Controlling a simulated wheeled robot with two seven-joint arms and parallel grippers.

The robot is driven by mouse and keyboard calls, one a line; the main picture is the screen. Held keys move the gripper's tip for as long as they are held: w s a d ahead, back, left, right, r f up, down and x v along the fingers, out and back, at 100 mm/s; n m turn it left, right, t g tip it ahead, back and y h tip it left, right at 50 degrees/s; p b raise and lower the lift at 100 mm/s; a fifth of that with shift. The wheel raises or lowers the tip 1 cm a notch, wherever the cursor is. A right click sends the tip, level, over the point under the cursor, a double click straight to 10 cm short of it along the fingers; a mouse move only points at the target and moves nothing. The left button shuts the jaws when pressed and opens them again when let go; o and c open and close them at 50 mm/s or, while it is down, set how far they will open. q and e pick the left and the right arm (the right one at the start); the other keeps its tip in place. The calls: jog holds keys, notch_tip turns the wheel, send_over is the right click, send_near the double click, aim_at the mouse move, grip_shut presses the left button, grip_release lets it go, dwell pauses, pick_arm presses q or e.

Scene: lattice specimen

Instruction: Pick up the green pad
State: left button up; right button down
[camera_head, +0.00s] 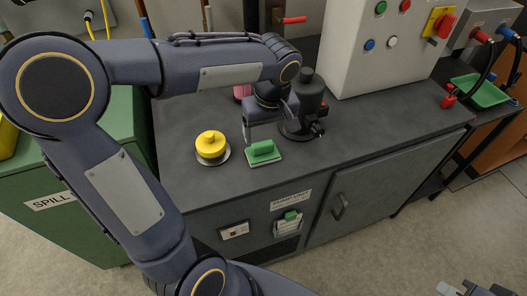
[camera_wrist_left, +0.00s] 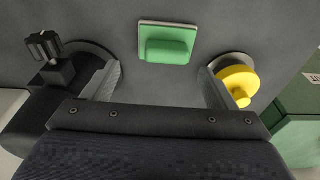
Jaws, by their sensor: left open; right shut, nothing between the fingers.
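The green pad (camera_head: 263,149) is a green block on a thin pale plate, lying flat on the dark bench top near its front edge. It also shows in the left wrist view (camera_wrist_left: 168,46), beyond and between the two fingers. My left gripper (camera_head: 268,128) is open and empty above the bench, just behind the pad in the head view. Its fingers also show in the left wrist view (camera_wrist_left: 160,78), spread wider than the pad and apart from it. My right gripper (camera_head: 476,289) is shut and empty at the bottom right corner, partly cut off by the frame.
A yellow knobbed disc (camera_head: 211,145) stands left of the pad. A black cylindrical device (camera_head: 309,95) stands behind it to the right. A grey control box (camera_head: 385,45) stands at the back. The bench's right front is clear. A green tray (camera_head: 480,92) lies far right.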

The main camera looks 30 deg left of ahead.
aim_at(263, 144)
pick_arm(q)
jog(key=f, duration=0.3)
jog(key=a+f, duration=0.1)
jog(key=f, duration=0.2)
jog(key=shift+a+f, duration=0.15)
jog(key=shift+a, duration=0.05)
jog(key=shift+c, duration=0.2)
jog(key=c, duration=1)
jog(key=shift+c, duration=0.2)
